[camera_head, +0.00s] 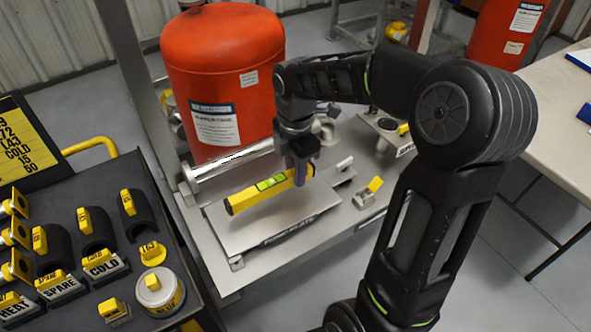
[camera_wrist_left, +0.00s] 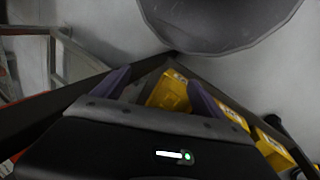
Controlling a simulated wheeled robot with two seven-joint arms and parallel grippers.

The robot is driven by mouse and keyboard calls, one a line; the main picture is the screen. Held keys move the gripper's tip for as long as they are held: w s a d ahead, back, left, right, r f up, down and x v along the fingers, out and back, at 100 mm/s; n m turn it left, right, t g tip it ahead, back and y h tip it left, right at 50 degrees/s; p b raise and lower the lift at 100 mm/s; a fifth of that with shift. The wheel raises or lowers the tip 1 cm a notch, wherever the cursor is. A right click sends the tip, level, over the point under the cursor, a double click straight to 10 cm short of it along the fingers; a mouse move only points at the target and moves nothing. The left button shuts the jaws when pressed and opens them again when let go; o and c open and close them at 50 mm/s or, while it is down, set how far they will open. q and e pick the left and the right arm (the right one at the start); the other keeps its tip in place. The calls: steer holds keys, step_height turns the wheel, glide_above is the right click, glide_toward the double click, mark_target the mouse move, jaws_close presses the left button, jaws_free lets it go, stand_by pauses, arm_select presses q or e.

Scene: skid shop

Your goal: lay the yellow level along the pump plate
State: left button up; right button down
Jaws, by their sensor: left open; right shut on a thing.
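The yellow level (camera_head: 262,191) with a green vial is held by my right gripper (camera_head: 299,172), which is shut on its right end. In the head view the level appears over the pump plate (camera_head: 275,228), a flat grey plate with a printed label on the skid. Whether the level touches the plate is hard to tell; it looks a little above it. My left gripper (camera_wrist_left: 160,90) shows only in the left wrist view, with its two purple fingers apart and nothing between them. Yellow things lie beyond its fingers.
A red tank (camera_head: 222,85) stands behind the plate, with a silver pipe (camera_head: 232,158) near the level. A dark cart (camera_head: 190,300) at left carries black saddles, yellow-tagged parts and labelled blocks. A pale table (camera_head: 560,120) is at right.

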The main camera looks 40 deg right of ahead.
stand_by(0.3)
steer(key=shift+f, duration=0.1)
stand_by(0.5)
steer(key=shift+f+b, duration=0.65)
steer(key=shift+f, duration=0.4)
steer(key=shift+f, duration=0.15)
steer(key=shift+f+b, duration=0.4)
steer(key=shift+f, duration=0.15)
steer(key=shift+f, duration=0.3)
stand_by(0.6)
steer(key=c, duration=1.1)
jaws_free()
